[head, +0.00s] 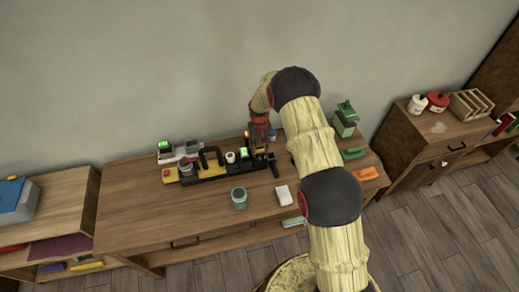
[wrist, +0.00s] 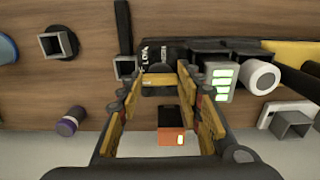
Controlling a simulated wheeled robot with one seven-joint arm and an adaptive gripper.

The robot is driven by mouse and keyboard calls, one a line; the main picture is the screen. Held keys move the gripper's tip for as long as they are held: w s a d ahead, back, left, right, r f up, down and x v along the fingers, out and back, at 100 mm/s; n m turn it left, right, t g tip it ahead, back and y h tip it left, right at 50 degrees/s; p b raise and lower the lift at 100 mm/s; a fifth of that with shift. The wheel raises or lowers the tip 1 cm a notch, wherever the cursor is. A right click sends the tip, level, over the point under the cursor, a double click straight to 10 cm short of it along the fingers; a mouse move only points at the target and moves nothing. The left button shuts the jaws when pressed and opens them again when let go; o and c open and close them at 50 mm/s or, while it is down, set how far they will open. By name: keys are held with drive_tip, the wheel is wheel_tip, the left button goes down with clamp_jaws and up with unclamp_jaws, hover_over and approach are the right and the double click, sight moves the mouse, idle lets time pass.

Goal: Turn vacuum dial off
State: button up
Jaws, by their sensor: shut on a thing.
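The vacuum (head: 212,172) is a long black and yellow device lying on the wooden table in the head view. In the wrist view its black body (wrist: 185,47) carries small white lettering. The dial (wrist: 158,80) shows there as a small grey and yellow piece beside the lettering, partly hidden by the fingers. My gripper (wrist: 160,77) reaches down over the vacuum's right end with its fingers closed on the dial. In the head view my gripper (head: 262,140) is small and partly blocks that end. The dial's exact setting is unreadable.
A white knob (wrist: 262,78) and a green-lit indicator (wrist: 221,80) sit close to the right finger. An orange box (wrist: 172,128) is between the fingers' lower parts. A teal cup (head: 239,198) and white block (head: 283,195) stand in front; the table's front left is clear.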

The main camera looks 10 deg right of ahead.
sight(260, 150)
drive_tip(key=o, duration=0.9)
wheel_tip(260, 150, up, 12)
idle(0.3)
